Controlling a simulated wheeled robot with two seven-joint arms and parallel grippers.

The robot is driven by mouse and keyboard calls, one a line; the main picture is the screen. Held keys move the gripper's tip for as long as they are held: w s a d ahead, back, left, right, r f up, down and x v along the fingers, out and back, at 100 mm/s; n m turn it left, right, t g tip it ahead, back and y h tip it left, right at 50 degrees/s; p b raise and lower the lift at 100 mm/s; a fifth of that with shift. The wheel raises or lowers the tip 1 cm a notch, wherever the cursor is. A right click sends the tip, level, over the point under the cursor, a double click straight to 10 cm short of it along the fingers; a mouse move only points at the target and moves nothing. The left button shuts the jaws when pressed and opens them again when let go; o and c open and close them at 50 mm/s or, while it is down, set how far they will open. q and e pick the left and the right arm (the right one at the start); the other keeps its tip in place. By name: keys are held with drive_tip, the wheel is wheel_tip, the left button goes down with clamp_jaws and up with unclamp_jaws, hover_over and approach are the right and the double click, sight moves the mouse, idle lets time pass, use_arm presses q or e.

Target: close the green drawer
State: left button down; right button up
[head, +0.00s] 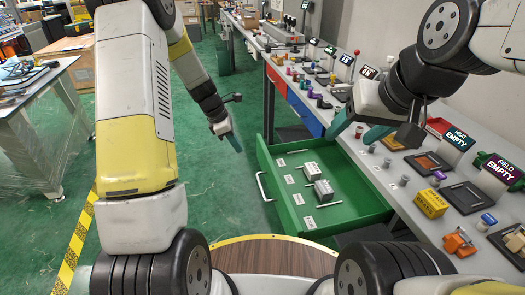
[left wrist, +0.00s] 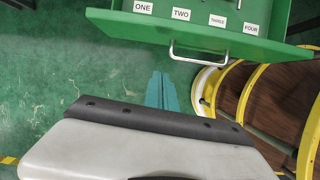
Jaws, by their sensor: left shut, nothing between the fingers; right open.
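The green drawer (head: 350,213) stands pulled out from under the long bench in the head view. Its pale bar handle (head: 263,186) is on its left-hand front face; the handle also shows in the left wrist view (left wrist: 213,63). My left gripper (head: 232,141) is shut and empty, outside the drawer near the far end of its front. In the left wrist view its teal fingertips (left wrist: 160,76) are left of the handle and look apart from it. My right gripper (head: 358,126) is open and empty, above the far bench side of the drawer.
Two grey blocks (head: 311,171) (head: 324,190) lie in the drawer beside number labels. The bench (head: 393,176) holds many small parts, trays and signs. Blue (head: 304,112) and red (head: 277,80) drawer fronts are farther along. Green floor left of the drawer is clear.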

use_arm(q)
drive_tip(key=w+d+f+n, duration=0.1)
drive_tip(key=w+d+f, duration=0.2)
drive_tip(key=d+f, duration=0.4)
drive_tip(key=shift+d+f, duration=0.15)
drive_tip(key=shift+f, duration=2.05)
